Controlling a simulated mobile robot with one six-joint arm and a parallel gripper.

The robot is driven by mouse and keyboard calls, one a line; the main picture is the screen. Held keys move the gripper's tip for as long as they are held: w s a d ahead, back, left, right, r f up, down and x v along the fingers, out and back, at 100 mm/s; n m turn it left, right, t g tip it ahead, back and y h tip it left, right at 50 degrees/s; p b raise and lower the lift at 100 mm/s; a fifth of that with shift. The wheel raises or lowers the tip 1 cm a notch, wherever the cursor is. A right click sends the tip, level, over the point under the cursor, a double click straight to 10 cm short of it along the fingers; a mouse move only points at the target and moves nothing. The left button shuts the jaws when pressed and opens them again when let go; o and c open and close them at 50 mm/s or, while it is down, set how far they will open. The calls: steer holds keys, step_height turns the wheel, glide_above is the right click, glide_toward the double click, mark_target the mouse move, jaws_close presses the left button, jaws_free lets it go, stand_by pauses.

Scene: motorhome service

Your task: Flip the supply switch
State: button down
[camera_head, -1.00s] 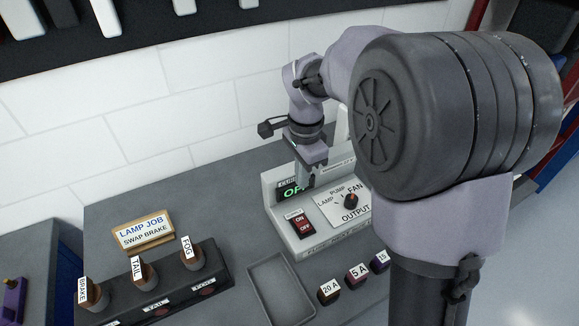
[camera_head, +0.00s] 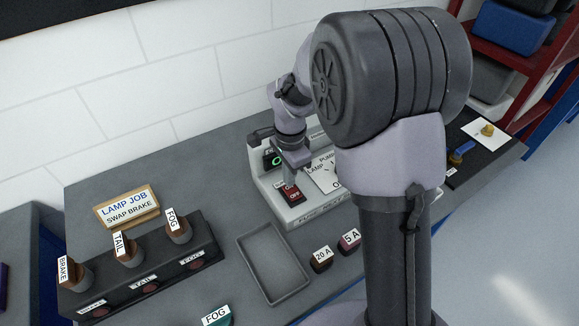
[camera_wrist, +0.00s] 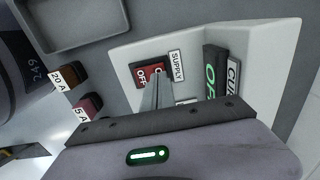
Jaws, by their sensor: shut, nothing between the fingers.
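The red supply switch (camera_head: 292,194) sits on the sloped front of a light grey panel box (camera_head: 311,211). In the wrist view the switch (camera_wrist: 146,74) shows ON and OFF marks beside a white SUPPLY label (camera_wrist: 177,65). My gripper (camera_wrist: 157,78) is shut and empty, its fingertips pointing at the switch and covering part of it. I cannot tell whether the tips touch it. In the head view my gripper (camera_head: 289,177) is just above the switch. A dark display (camera_wrist: 211,75) with green lettering stands beside the label; its text is partly hidden.
A selector plate (camera_head: 325,174) right of the switch is partly hidden by my arm. An empty grey tray (camera_head: 244,246), 20 A (camera_head: 321,261) and 5 A (camera_head: 349,243) fuses lie in front. A lamp block (camera_head: 150,279) and LAMP JOB sign (camera_head: 128,207) are left.

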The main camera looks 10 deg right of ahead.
steer(key=shift+f, duration=0.7)
steer(key=shift+w+f+b, duration=0.1)
steer(key=shift+f+b, duration=0.3)
steer(key=shift+b, duration=0.05)
steer(key=shift+r, duration=0.2)
steer(key=shift+s, duration=0.25)
steer(key=shift+s+d+r, duration=0.25)
steer(key=shift+s, duration=0.35)
steer(key=shift+w, duration=0.1)
